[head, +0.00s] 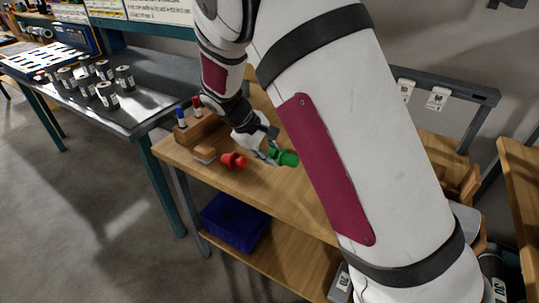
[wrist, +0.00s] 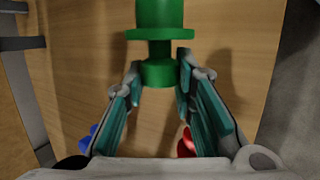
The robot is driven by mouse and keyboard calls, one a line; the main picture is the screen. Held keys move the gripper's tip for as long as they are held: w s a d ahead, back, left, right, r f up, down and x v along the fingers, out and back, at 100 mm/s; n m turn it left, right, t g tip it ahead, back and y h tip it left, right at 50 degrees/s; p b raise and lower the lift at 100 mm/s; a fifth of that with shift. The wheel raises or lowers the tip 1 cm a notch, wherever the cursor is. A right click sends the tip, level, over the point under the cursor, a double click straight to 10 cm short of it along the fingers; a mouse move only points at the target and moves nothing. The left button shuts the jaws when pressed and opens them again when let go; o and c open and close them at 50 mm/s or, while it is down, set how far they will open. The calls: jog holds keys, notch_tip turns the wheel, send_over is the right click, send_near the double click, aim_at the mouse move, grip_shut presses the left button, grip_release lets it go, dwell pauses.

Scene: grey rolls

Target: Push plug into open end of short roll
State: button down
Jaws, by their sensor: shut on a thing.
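A green plug (head: 286,158) with a wide flange is held over the wooden bench by my gripper (head: 268,152). In the wrist view, the fingers (wrist: 158,76) are closed on the narrow end of the green plug (wrist: 160,32), and its wide end points away from my gripper. A red plug (head: 234,160) lies on the bench just left of my gripper. Several grey rolls (head: 108,96) with white labels stand on the dark metal table at the left. I cannot tell which is the short roll, nor see an open end clearly.
A wooden block (head: 196,130) holds a blue and a red marker-like piece at the bench's left end. A blue bin (head: 236,220) sits on the shelf below. The bench front (head: 272,192) is clear. A gap separates bench and metal table.

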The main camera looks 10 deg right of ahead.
jog(key=shift+r, duration=0.1)
dwell(0.3)
jog(key=shift+s+d+p, duration=0.3)
jog(key=shift+d+p, duration=0.05)
jog(key=shift+p, duration=0.05)
jog(key=shift+s+d+p, duration=0.85)
jog(key=shift+s+d, duration=0.8)
jog(key=shift+d, duration=0.05)
jog(key=shift+s+d+p, duration=1.2)
jog(key=shift+s+d, duration=0.65)
dwell(1.5)
jog(key=c, duration=1.2)
grip_release()
jog(key=shift+c, duration=0.2)
jog(key=v, duration=1.2)
